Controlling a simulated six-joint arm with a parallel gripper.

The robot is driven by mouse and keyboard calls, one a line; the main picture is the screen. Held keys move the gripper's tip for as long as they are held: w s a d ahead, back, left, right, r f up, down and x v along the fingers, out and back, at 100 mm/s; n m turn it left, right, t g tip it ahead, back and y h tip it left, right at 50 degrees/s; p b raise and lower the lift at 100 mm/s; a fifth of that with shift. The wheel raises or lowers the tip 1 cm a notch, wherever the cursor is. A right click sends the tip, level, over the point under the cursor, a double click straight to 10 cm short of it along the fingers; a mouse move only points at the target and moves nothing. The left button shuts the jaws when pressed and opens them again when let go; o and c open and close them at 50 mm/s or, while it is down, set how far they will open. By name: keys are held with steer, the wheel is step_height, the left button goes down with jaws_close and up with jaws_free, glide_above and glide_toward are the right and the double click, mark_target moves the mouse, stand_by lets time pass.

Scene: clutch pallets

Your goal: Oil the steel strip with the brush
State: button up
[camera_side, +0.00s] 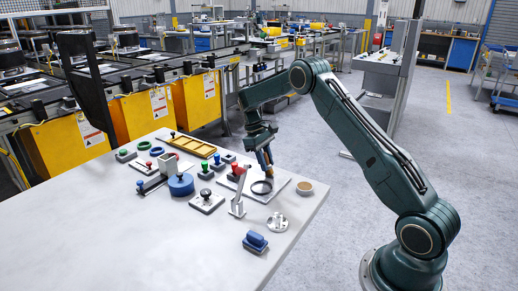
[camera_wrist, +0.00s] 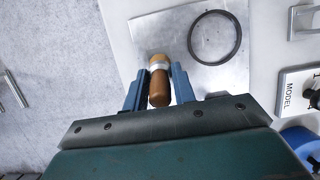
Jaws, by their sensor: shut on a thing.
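My gripper (camera_side: 266,158) is shut on the brush (camera_wrist: 159,88), which also shows as a small orange-brown shape in the side view (camera_side: 269,157). The brush has a brown handle, a silver collar and tan bristles. It sits between the two blue fingers (camera_wrist: 160,72). The flat grey metal sheet (camera_wrist: 158,35) looks like the steel strip; in the side view it lies near the table's far right edge (camera_side: 279,183). In the wrist view the bristles overlap the sheet's edge; whether they touch it I cannot tell.
A black ring (camera_wrist: 190,38) lies on the sheet. A small round tan-topped dish (camera_side: 304,188) stands to its right. The table's front left is clear.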

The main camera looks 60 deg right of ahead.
steer(key=shift+w+f, duration=0.1)
steer(key=shift+w, duration=0.15)
steer(key=shift+w, duration=0.35)
steer(key=shift+w, duration=0.1)
steer(key=shift+w, duration=0.25)
steer(key=shift+w, duration=0.15)
steer(key=shift+w, duration=0.2)
steer(key=shift+w, duration=0.35)
steer(key=shift+s, duration=0.45)
stand_by(0.4)
